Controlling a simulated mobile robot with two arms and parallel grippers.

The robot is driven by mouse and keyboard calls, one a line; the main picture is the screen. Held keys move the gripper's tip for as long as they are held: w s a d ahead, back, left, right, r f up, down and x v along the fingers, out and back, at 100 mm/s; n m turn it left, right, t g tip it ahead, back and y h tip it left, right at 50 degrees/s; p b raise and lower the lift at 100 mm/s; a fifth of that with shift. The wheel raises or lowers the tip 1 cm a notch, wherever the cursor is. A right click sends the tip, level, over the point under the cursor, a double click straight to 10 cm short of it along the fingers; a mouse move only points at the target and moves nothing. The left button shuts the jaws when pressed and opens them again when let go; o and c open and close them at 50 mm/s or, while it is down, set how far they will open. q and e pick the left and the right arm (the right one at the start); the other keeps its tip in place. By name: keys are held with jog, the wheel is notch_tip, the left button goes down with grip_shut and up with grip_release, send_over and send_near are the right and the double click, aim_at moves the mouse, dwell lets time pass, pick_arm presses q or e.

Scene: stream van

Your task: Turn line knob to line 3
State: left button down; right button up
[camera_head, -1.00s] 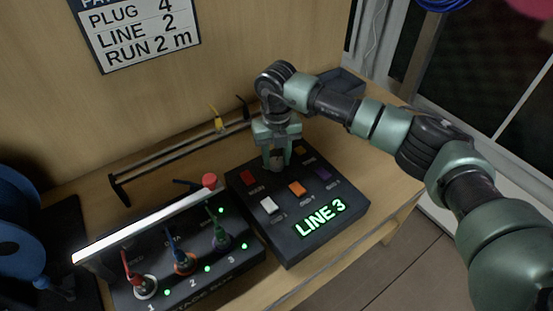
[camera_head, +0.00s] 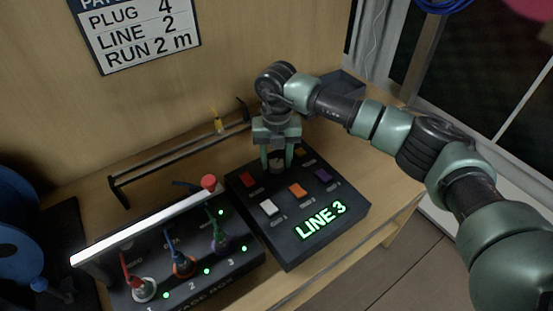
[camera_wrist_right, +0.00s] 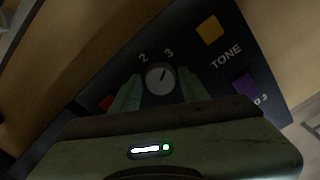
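The line knob (camera_wrist_right: 160,77) is a round grey dial on the dark control box (camera_head: 336,207). In the right wrist view its white mark points up and slightly right, toward the printed 3. The green display (camera_head: 320,219) on the box reads LINE 3. My right gripper (camera_head: 277,162) is over the back of the box, its fingers on either side of the knob. In the right wrist view (camera_wrist_right: 160,93) gaps show between both fingers and the knob, so it is open. My left gripper is not in view.
White, orange (camera_head: 297,189), purple, red and yellow buttons sit around the knob. A stage box (camera_head: 190,290) with coloured plugs and green lights stands at the left. A black rail (camera_head: 165,158) runs behind. A wall sign (camera_head: 140,35) reads plug 4, line 2, run 2 m.

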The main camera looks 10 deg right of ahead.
aim_at(277, 163)
jog(key=shift+o, duration=0.5)
notch_tip(277, 163, up, 8)
jog(key=shift+f+b, duration=0.1)
jog(key=shift+b, duration=0.6)
